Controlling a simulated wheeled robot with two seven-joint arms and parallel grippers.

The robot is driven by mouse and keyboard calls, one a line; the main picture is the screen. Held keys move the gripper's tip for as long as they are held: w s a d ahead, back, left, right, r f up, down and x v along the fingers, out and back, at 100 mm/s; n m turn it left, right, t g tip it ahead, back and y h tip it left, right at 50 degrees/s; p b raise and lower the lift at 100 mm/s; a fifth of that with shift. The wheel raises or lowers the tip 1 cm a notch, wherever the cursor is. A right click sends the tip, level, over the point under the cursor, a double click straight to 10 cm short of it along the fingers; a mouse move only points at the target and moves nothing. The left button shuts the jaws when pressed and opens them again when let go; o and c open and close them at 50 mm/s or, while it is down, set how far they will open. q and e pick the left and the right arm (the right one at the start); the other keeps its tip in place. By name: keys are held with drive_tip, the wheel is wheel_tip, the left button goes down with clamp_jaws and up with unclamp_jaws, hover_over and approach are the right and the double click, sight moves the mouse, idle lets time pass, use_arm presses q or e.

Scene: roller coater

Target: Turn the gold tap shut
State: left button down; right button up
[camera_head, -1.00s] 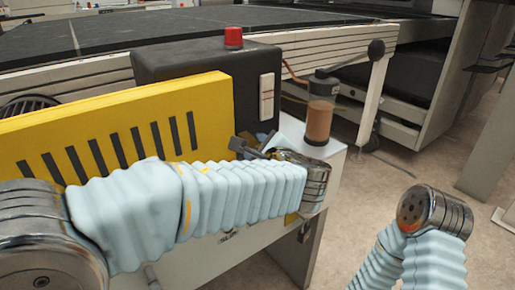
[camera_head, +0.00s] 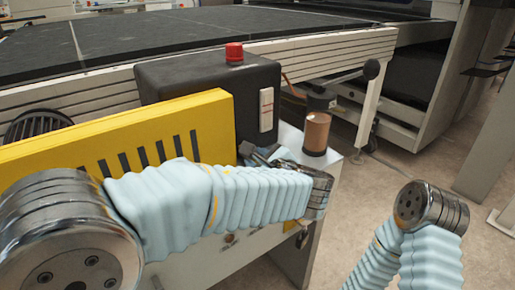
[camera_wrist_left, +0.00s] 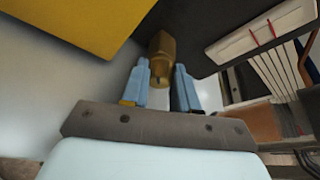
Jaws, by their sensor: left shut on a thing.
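The gold tap (camera_wrist_left: 162,52) shows in the left wrist view as a small brass-coloured block, in front of a pale surface and near a dark box edge. My left gripper (camera_wrist_left: 162,78) has its two light-blue fingers on either side of the tap's near end, shut on it. In the head view the left hand (camera_head: 262,152) is partly hidden behind my forearm, beside the yellow panel, and I cannot make out the tap there. My right arm shows at the lower right, but its gripper is out of view.
A yellow slotted panel (camera_head: 125,135) and a dark box (camera_head: 205,90) with a red button (camera_head: 234,52) stand close to the left hand. A brown-filled container (camera_head: 317,132) stands on a white ledge to the right. Open floor (camera_head: 385,185) lies farther right.

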use_arm(q)
drive_tip(key=m+p, duration=0.1)
drive_tip(key=p, duration=0.2)
drive_tip(key=m+g+y+p, duration=0.1)
drive_tip(key=p, duration=0.2)
drive_tip(key=shift+d+r, duration=0.1)
drive_tip(key=shift+r, duration=0.3)
drive_tip(key=shift+f+m+g+y+p, duration=0.1)
drive_tip(key=shift+m+g+y+p, duration=0.2)
drive_tip(key=shift+m+p, duration=0.15)
drive_tip(key=shift+w+d+f+m+g, duration=0.1)
drive_tip(key=shift+f+m+g, duration=0.15)
drive_tip(key=shift+m, duration=0.3)
drive_tip(key=shift+m+g+y, duration=0.35)
drive_tip(key=shift+m+y, duration=0.45)
drive_tip(key=c, duration=1.1)
unclamp_jaws()
drive_tip(key=v, duration=1.3)
drive_tip(key=shift+s+d, duration=0.3)
